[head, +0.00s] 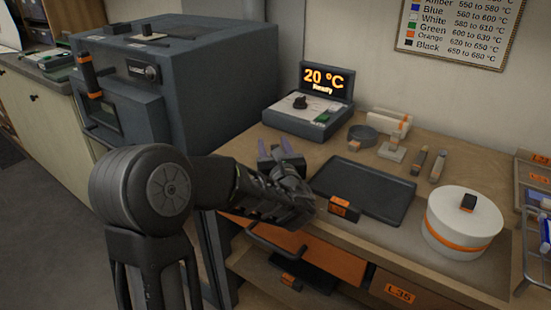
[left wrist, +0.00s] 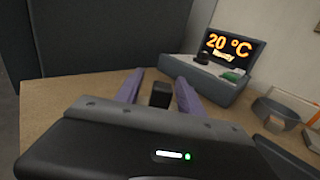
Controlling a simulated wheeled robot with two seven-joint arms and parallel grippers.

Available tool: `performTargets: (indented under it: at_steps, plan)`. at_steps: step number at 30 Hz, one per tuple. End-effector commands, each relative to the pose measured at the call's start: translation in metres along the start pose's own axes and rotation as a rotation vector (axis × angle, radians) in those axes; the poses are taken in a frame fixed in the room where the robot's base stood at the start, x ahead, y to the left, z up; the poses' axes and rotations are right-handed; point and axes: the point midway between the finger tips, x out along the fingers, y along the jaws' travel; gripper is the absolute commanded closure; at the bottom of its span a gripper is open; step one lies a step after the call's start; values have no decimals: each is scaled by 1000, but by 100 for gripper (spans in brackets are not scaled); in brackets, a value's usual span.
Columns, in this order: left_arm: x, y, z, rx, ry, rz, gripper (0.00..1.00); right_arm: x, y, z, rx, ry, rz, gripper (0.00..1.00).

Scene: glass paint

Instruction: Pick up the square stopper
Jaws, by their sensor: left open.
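My left gripper (head: 282,150) is over the left end of the wooden table, its purple fingers pointing away toward the back. In the left wrist view its two fingers (left wrist: 158,90) are apart. A small dark upright block (left wrist: 160,94) stands between them, with a gap visible to the fingers; its lower part is hidden by the gripper body. I cannot tell whether this block is the square stopper's handle. A small pale square piece with a knob (head: 392,151) sits farther right on the table, beyond the black tray. My right gripper is not in view.
A controller reading 20 °C (head: 310,117) stands behind the left gripper. A black tray (head: 375,190) lies right of it, then a white round pot with a lid (head: 464,235).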

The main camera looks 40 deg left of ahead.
Motion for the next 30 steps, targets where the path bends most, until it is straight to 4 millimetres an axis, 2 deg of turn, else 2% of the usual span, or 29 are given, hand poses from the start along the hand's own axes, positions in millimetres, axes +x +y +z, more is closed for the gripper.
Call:
performTargets:
  at_steps: [12,27,30]
  plan:
    - [0,0,0,0,0,0,55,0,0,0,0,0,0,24]
    - [0,0,0,0,0,1,95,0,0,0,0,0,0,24]
    - [0,0,0,0,0,1,100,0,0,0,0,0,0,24]
